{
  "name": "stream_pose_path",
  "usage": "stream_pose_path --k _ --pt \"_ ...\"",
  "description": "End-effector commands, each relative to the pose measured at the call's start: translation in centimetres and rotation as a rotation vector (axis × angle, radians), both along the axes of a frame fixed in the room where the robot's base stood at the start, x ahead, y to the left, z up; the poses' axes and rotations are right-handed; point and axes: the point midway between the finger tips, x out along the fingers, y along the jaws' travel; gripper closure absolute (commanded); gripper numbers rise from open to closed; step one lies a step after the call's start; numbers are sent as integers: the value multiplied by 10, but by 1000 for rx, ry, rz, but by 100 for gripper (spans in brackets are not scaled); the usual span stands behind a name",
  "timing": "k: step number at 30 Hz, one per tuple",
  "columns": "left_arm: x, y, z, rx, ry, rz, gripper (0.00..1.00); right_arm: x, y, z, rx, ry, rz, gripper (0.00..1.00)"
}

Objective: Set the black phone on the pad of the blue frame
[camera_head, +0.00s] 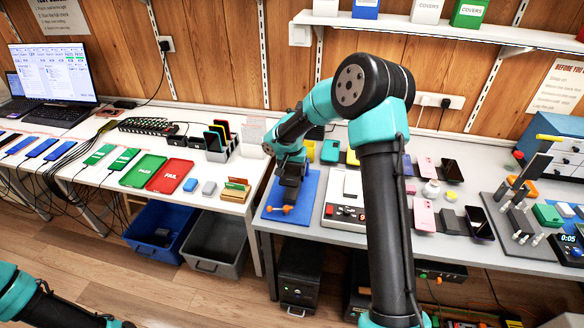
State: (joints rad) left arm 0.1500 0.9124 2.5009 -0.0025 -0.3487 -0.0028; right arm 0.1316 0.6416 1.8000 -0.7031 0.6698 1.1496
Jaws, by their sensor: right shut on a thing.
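My right gripper (289,197) reaches down over a flat blue frame (307,191) on the middle table. It is shut on a dark thing that looks like the black phone, low over the frame. The jaws and the arm's dark end hide most of it, and I cannot tell whether it touches the pad. An orange part (287,209) with a knob lies at the frame's front, just under the jaws. My left arm shows only at the bottom left, and its gripper is out of view.
Pink and dark phones (480,222) lie further right. A small wooden rack (235,190) and red and green trays (172,176) are on the left table. Bins (216,248) stand below.

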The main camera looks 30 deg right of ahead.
Motion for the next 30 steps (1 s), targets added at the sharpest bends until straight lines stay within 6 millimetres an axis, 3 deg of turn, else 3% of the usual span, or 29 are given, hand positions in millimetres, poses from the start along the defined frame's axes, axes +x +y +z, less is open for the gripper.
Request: stream_pose_path --k 30 --pt "0 0 0 0 0 0 45 0 0 -71 0 0 1 57"
